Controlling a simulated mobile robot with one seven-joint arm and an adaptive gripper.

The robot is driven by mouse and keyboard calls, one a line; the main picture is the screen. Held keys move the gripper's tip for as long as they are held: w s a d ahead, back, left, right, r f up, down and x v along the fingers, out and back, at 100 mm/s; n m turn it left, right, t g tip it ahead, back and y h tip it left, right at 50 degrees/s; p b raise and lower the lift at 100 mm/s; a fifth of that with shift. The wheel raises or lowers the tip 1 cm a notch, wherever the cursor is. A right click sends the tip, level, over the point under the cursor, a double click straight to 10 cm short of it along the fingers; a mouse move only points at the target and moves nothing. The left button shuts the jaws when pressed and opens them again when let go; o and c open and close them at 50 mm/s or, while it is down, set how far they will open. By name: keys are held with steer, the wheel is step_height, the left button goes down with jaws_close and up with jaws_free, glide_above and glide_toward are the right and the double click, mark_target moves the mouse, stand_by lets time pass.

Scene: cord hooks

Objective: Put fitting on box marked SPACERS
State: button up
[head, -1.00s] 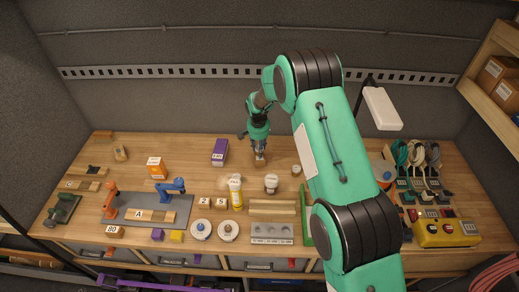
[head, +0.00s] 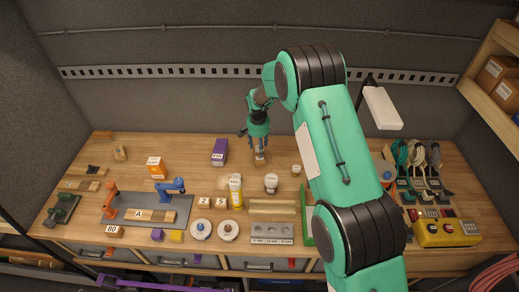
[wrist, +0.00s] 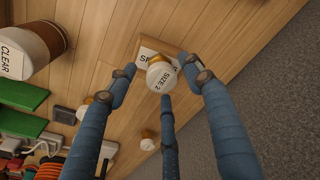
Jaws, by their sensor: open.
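A fitting (wrist: 160,76) with a white round top reading "SIZE 2" and some brass colour below shows in the wrist view. It is over a small wooden piece (wrist: 176,50) with a white label, mostly covered; only the first letters show. My gripper (wrist: 163,84) is open, its three blue fingers spread around the fitting, with gaps visible at the sides. In the head view my gripper (head: 260,152) points down at the back middle of the bench. I cannot read SPACERS on any box; the purple box (head: 220,152) has lettering too small to read.
A white-capped jar marked CLEAR (wrist: 22,50) and another white-topped fitting (wrist: 148,143) are near. An orange box (head: 156,167) stands at left. Cardboard boxes (head: 494,68) sit on the right shelf. Cords (head: 418,155) hang at right.

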step_height(320, 180, up, 10)
steer(key=b, duration=0.1)
steer(key=shift+s+r, duration=0.2)
steer(key=shift+s, duration=0.25)
steer(key=shift+a, duration=0.1)
stand_by(0.6)
steer(key=s+d+r+t, duration=0.1)
steer(key=s+d+r, duration=0.5)
steer(key=r, duration=0.4)
steer(key=s+d+r+n, duration=0.1)
steer(key=s+d+r, duration=0.3)
steer(key=s+r, duration=0.45)
steer(key=s+d+r+t, duration=0.1)
steer(key=s+d+r, duration=0.45)
steer(key=r, duration=0.45)
steer(key=s+d+r+n+t, duration=0.1)
steer(key=s+d+r, duration=0.2)
steer(key=s, duration=0.5)
steer(key=s+d+r, duration=0.3)
steer(key=s, duration=0.5)
steer(key=s+d+f+n+t, duration=0.1)
steer(key=s+d+f, duration=0.1)
steer(key=s, duration=1.4)
steer(key=shift+d, duration=0.55)
